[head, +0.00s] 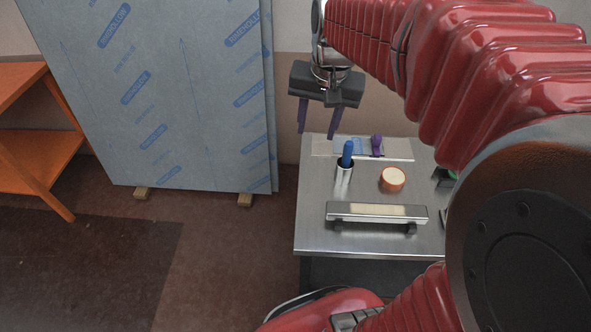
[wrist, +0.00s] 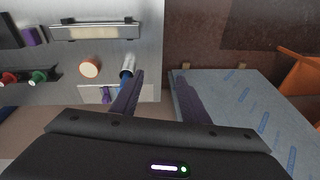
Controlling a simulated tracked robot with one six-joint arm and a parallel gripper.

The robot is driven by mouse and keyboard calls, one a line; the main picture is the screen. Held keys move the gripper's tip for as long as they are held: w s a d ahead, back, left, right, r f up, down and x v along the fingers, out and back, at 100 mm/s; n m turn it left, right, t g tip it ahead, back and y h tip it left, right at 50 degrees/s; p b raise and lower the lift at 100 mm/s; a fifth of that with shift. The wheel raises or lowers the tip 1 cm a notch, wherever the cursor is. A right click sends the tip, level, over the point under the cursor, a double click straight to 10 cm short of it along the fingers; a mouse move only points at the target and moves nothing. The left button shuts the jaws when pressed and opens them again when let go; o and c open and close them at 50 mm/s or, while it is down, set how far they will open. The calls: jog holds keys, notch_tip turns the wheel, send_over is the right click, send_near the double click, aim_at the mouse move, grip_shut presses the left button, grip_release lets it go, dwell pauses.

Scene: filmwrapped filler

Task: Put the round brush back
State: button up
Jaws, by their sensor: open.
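A blue-handled tool (head: 347,153) stands handle up in a metal cup (head: 343,176) on the steel table; its lower end is hidden. A purple item (head: 377,146) lies on a pale flat panel (head: 322,147) with a blue patch at the table's far edge. I cannot tell which of the two is the round brush. My gripper (head: 317,131) is open and empty, above the far left of the table. In the wrist view, my gripper (wrist: 160,76) has the cup (wrist: 128,66) and blue handle (wrist: 122,86) near its left finger.
A round orange-rimmed piece (head: 392,179) sits right of the cup. A long metal bar (head: 376,213) on dark feet lies in front. Red and green knobs (wrist: 38,76) show in the wrist view. Film-covered panels (head: 160,90) and an orange shelf (head: 40,145) stand left.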

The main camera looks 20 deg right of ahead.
jog(key=s+a+n+t, duration=0.3)
jog(key=s+a+n, duration=0.3)
jog(key=s+a, duration=0.3)
jog(key=s, duration=0.4)
jog(key=shift+f+n, duration=0.3)
jog(key=shift+f, duration=0.1)
